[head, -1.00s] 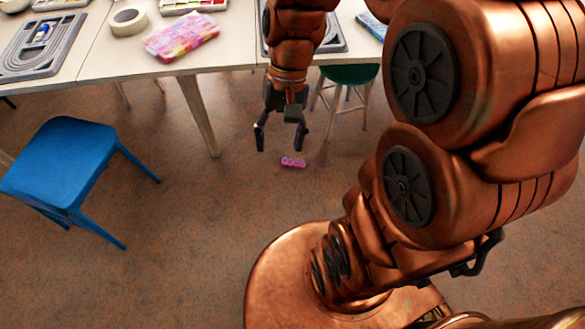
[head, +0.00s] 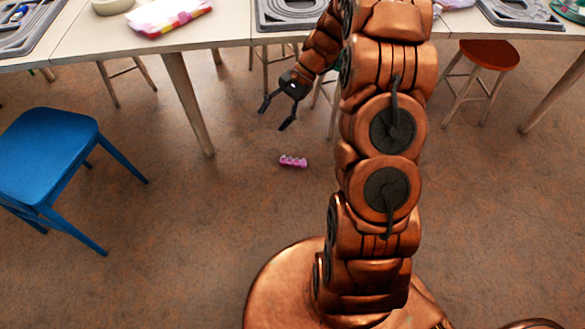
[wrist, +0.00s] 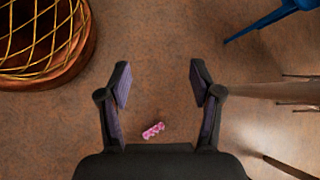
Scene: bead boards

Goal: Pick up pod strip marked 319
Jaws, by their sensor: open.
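A small pink pod strip (head: 293,161) with several bumps along it lies on the brown floor in front of the tables. It also shows in the wrist view (wrist: 153,130), between the bases of the fingers and below them. No number can be read on it. My gripper (head: 273,116) is open and empty, up and to the left of the strip in the head view. In the wrist view its fingers (wrist: 160,80) are spread wide, with bare floor between their tips. The gripper is apart from the strip.
A blue chair (head: 48,155) stands at the left. A white table (head: 130,47) with boards and a tape roll runs across the back, its leg (head: 187,103) near the strip. A red stool (head: 487,55) stands at right. The wrist view shows a round basket-like thing (wrist: 45,40). Floor around the strip is clear.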

